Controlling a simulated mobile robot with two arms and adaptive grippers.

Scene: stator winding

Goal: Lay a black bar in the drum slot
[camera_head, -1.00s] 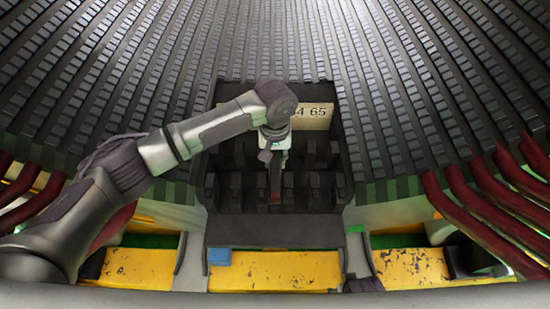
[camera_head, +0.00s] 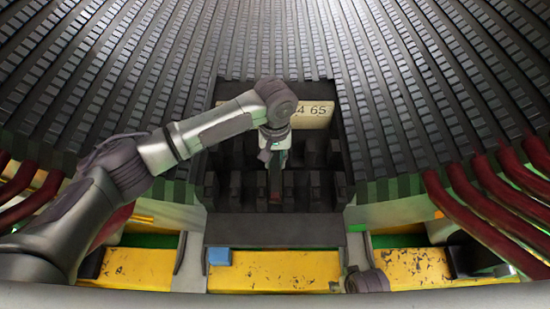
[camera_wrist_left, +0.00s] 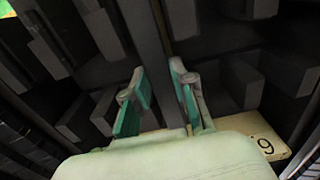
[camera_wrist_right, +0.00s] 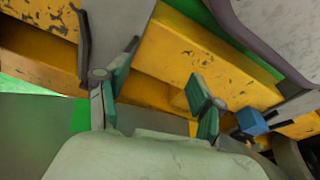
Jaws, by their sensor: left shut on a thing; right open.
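My left gripper (camera_head: 275,158) reaches in front of a dark rack (camera_head: 310,190) in the middle of the head view. It is shut on a narrow black bar (camera_head: 275,182) that hangs below it, in front of the rack's blocks. In the left wrist view the bar (camera_wrist_left: 148,35) runs up between the two green-padded fingers (camera_wrist_left: 157,85). The ribbed grey drum (camera_head: 190,75) with its long slots curves above and around the rack. Which slot is meant cannot be told. My right gripper (camera_wrist_right: 160,85) is open and empty over yellow metal in the right wrist view.
A number plate (camera_head: 312,115) stands behind the rack. Yellow, worn beams (camera_head: 270,272) run along the front, with a blue block (camera_head: 219,256) on one. Red curved bars (camera_head: 490,200) stick out at both sides.

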